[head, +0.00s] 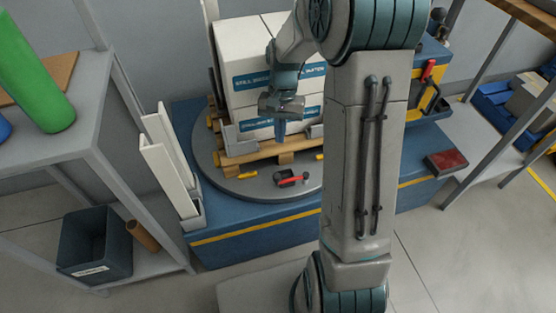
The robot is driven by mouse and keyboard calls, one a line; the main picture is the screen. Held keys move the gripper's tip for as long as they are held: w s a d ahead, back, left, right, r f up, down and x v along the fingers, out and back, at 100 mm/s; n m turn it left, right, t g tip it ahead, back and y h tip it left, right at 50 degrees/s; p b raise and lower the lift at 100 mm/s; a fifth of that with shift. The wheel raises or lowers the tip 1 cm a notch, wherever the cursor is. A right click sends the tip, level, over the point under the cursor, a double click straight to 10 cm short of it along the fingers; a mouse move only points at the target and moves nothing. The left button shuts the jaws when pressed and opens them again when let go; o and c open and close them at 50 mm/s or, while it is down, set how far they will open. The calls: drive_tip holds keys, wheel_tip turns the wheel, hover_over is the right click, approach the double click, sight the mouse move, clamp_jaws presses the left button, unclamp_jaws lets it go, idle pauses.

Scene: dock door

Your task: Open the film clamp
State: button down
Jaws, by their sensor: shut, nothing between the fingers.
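A small dark clamp-like fitting with a red lever (292,180) sits on the front of the grey turntable (240,188); it looks like the film clamp. Its lever appears to lie low and roughly level, but it is too small to tell whether its jaw is open or shut. My gripper (281,130) points down in front of the stacked white boxes, above and slightly left of the fitting and apart from it. Its blue fingers are together and hold nothing. My arm hides the right part of the turntable.
White boxes (248,97) stand on a wooden pallet (240,159) close behind my gripper. White posts (168,170) rise at the left. A yellow and blue unit (432,62) with a red handle stands behind my arm. A red box (446,162) lies on the base's right end.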

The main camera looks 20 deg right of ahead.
drive_tip(key=b+x, duration=0.4)
drive_tip(key=x, duration=0.6)
drive_tip(key=shift+s, duration=0.15)
